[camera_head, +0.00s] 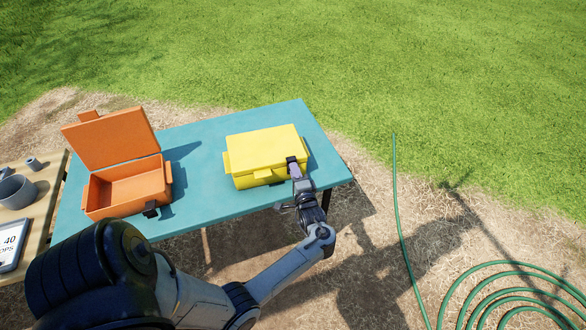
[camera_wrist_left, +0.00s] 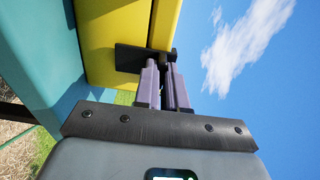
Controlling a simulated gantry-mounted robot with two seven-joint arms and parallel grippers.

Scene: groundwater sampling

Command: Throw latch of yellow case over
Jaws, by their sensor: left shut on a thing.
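The yellow case (camera_head: 265,153) stands with its lid down on the teal table, right of its middle. Its black latch (camera_head: 291,159) is on the front face toward the right end. The case (camera_wrist_left: 110,40) and latch (camera_wrist_left: 130,58) also show in the left wrist view. My left gripper (camera_head: 296,172) is at the front of the case, its fingers (camera_wrist_left: 163,66) shut on the latch. The fingertips cover part of the latch, so its exact position is partly hidden. My right gripper is not in view.
An open orange case (camera_head: 128,195) stands on the left of the teal table (camera_head: 205,155). A wooden table (camera_head: 42,205) with a grey cup (camera_head: 16,191) and a display device (camera_head: 10,244) is at far left. A green hose (camera_head: 402,230) lies on the ground at right.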

